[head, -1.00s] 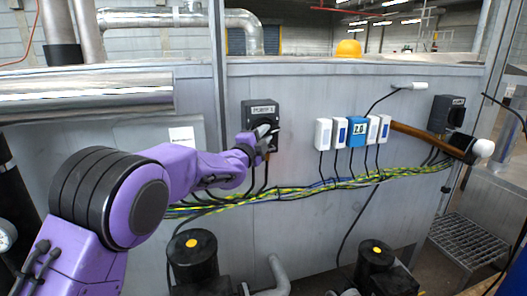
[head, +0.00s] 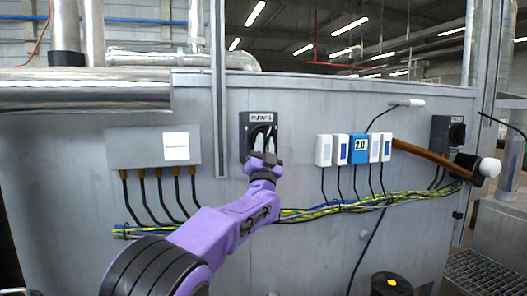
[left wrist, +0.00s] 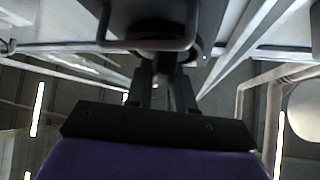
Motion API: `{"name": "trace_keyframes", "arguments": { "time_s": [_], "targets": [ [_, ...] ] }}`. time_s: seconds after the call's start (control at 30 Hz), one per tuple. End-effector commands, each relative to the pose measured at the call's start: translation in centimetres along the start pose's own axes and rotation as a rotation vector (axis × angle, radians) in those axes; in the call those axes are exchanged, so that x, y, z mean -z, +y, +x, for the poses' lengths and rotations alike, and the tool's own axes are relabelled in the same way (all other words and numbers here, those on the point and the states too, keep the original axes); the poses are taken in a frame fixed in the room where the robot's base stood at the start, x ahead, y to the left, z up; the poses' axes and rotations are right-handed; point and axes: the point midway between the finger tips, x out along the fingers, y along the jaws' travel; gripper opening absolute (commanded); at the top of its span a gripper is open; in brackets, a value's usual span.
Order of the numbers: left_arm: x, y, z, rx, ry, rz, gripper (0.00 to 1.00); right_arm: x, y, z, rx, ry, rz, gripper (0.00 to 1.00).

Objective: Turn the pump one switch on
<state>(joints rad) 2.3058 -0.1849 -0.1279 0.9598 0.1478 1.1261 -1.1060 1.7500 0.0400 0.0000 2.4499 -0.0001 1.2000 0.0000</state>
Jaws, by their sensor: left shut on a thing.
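The pump one switch (head: 246,140) is a black box with a white label and a round knob, on the grey metal wall in the middle of the head view. My left gripper (head: 264,143) is at the front of it, reaching up from below, shut on the switch knob. The fingers cover most of the knob, so its exact turn is hard to read. In the left wrist view, my left gripper's dark fingers (left wrist: 165,82) point up at the dark underside of the switch box (left wrist: 150,18). My right gripper is not in view.
A second black switch box (head: 440,128) hangs at the right. White boxes (head: 324,150) and a blue one (head: 358,149) sit between. A grey junction box (head: 130,148) is at the left. Yellow-green cables (head: 340,206) run below. A brown rod (head: 425,152) slants at the right.

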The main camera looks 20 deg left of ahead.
Motion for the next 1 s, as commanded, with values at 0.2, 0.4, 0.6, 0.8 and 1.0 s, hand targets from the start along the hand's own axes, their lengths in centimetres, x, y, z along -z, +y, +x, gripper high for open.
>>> {"name": "trace_keyframes", "arguments": {
  "time_s": [0.2, 0.4, 0.6, 0.8, 1.0],
  "targets": [
    [0.4, 0.0, 0.3, 0.123, 0.003, -0.122, 0.0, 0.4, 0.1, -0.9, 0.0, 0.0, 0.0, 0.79],
    [0.4, 0.1, 0.4, 0.205, 0.003, -0.204, 0.0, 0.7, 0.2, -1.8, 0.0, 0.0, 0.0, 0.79],
    [0.4, 0.1, 0.4, 0.253, 0.004, -0.25, 0.0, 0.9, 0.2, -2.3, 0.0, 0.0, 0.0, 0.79],
    [0.4, 0.1, 0.3, 0.273, 0.006, -0.269, 0.0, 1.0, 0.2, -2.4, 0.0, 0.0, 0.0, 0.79],
    [0.4, 0.2, 0.3, 0.275, 0.006, -0.272, 0.0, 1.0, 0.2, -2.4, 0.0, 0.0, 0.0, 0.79]
  ]
}}
